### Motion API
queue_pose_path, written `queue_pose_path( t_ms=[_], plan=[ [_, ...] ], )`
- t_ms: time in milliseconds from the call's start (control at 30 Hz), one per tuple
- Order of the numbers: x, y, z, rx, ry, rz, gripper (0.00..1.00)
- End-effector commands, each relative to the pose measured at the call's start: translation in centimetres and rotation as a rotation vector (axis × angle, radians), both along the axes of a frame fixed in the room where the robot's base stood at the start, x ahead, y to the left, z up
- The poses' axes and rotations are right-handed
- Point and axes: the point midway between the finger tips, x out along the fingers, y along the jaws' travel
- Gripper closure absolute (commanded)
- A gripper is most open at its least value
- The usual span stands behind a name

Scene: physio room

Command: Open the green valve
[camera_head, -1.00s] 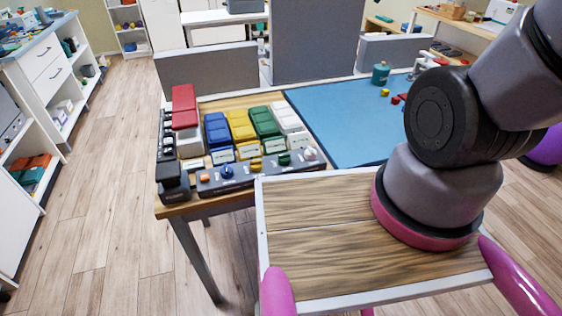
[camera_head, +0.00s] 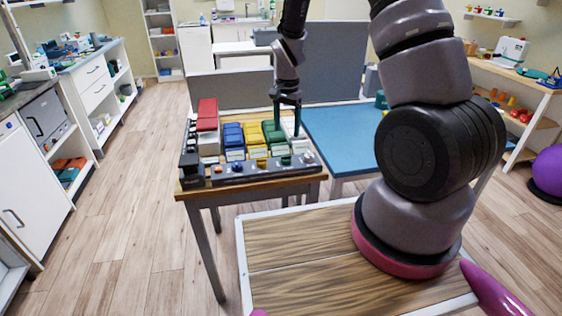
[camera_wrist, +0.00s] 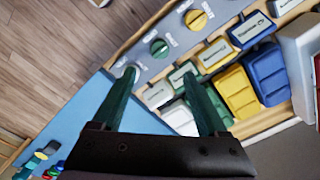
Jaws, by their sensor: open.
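The green valve is a round green knob (camera_head: 286,160) on the dark control strip at the front of the table. It also shows in the wrist view (camera_wrist: 158,47), with a pale line across its face. My gripper (camera_head: 287,127) hangs over the table with its two green fingers pointing down, behind the knob strip and above the green and white blocks. In the wrist view my gripper (camera_wrist: 159,73) is open with nothing between its fingers. The knob shows ahead of the fingertips, roughly midway between them, and appears apart from both.
A yellow knob (camera_wrist: 196,20) and a blue knob (camera_head: 232,168) sit on the same strip, with a white one (camera_head: 309,157) to the right. Red, blue (camera_head: 233,135), yellow, green and white blocks stand behind. A blue mat (camera_head: 345,135) lies right; grey panels rise behind.

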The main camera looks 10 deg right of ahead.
Motion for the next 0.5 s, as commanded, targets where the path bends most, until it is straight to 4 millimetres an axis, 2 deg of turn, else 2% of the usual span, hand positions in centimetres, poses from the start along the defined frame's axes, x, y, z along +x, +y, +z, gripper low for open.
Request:
queue_pose_path(
  t_ms=[233,500],
  plan=[
    [0.0,0.0,-2.8,-0.005,0.008,-0.003,0.24],
    [-0.1,0.0,-8.0,-0.004,0.010,-0.004,0.24]
  ],
)
